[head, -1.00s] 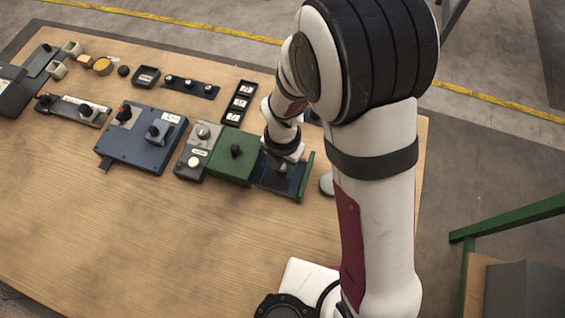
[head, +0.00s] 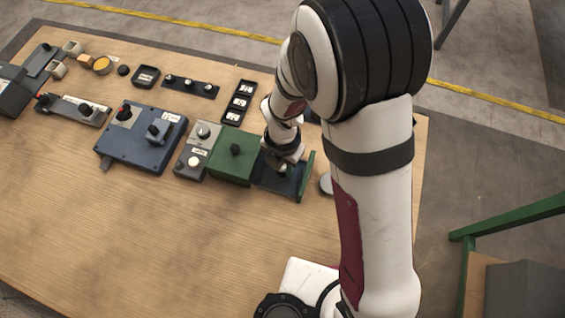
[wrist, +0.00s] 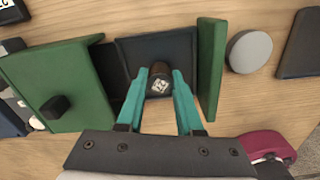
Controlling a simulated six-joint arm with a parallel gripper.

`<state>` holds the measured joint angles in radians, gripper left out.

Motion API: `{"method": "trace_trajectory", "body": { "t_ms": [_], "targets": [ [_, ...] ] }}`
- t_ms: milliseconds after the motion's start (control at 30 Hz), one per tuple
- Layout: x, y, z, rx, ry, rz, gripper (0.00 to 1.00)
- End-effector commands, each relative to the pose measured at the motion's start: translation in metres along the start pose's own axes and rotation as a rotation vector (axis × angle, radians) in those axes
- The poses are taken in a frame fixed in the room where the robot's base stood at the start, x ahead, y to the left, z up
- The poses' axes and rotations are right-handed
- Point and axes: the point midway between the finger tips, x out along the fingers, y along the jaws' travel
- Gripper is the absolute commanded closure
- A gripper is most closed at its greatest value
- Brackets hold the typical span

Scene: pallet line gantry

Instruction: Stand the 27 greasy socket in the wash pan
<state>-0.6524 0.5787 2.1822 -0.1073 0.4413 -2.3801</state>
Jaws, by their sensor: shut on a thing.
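My gripper (wrist: 160,90) has its teal fingers shut on a dark, short cylindrical socket (wrist: 159,70) with a pale mark on its near end. The mark is too small to read. The socket is over or inside a dark blue pan (wrist: 130,48), which lies between green panels; whether it touches the pan floor I cannot tell. In the head view the pan (head: 268,182) shows beside the green box, and my wrist hides most of the socket and fingertips.
A green box with a black knob (head: 228,168) adjoins the pan on the left, and an upright green panel (head: 307,175) closes its right side. A round grey disc (wrist: 250,52) lies just beyond. A blue switch box (head: 135,150) stands farther left. The front table is clear.

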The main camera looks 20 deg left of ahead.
Motion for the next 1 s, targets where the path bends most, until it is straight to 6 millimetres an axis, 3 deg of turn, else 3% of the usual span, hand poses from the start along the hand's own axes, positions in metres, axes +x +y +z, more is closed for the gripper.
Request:
{"method": "trace_trajectory", "body": {
  "t_ms": [733,767,933,1000],
  "targets": [
    [0.0080,0.0000,0.0000,0.000,0.000,0.000,1.00],
    [0.0080,0.0000,0.0000,0.000,0.000,0.000,0.61],
    [0.0080,-0.0001,0.0000,0.000,0.000,0.000,0.31],
    [0.0080,-0.0001,0.0000,0.000,0.000,0.000,0.30]
  ]
}}
